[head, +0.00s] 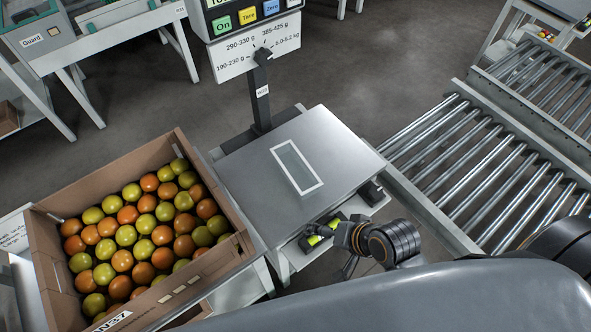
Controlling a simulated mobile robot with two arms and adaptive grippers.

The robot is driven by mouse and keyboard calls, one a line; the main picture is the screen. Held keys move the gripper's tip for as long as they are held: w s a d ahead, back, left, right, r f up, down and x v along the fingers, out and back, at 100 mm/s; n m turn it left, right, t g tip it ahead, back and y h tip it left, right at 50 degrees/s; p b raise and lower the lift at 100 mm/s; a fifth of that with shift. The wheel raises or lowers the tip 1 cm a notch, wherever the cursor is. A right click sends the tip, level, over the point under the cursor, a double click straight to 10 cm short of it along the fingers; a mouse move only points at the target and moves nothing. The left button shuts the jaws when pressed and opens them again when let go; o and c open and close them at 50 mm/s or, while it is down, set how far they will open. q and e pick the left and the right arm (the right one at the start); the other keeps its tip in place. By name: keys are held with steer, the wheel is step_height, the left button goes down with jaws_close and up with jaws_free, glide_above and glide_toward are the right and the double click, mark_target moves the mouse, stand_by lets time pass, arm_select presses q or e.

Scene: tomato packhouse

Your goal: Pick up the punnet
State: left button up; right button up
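My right gripper (347,247) comes in from the right, beside the right end of this tray. Its fingers are small and dark, and I cannot tell whether they touch the tray or are open or shut. My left gripper is not in view.
The scale plate (340,150) is bare except for a white-outlined rectangle (297,167). A cardboard crate (222,192) of orange and green tomatoes stands left. A roller conveyor (480,180) runs at right. The scale's display post (261,100) rises behind the plate.

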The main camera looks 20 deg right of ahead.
steer(key=w+a+r+m+t+y, duration=0.1)
steer(key=w+a+m+t+y, duration=0.2)
steer(key=m, duration=0.7)
steer(key=m+t+h, duration=0.3)
steer(key=m+t, duration=0.2)
steer(key=m, duration=1.2)
glide_toward(298, 178)
steer(key=w, duration=0.1)
steer(key=w+r, duration=0.1)
steer(key=w, duration=0.1)
steer(key=shift+w+a+r, duration=0.3)
steer(key=shift+w+r, duration=0.1)
steer(key=x, duration=0.5)
steer(key=shift+w+a+r, duration=0.15)
steer(key=shift+w+r, duration=0.1)
steer(key=shift+w, duration=0.25)
steer(key=shift+s, duration=0.1)
steer(key=c, duration=1)
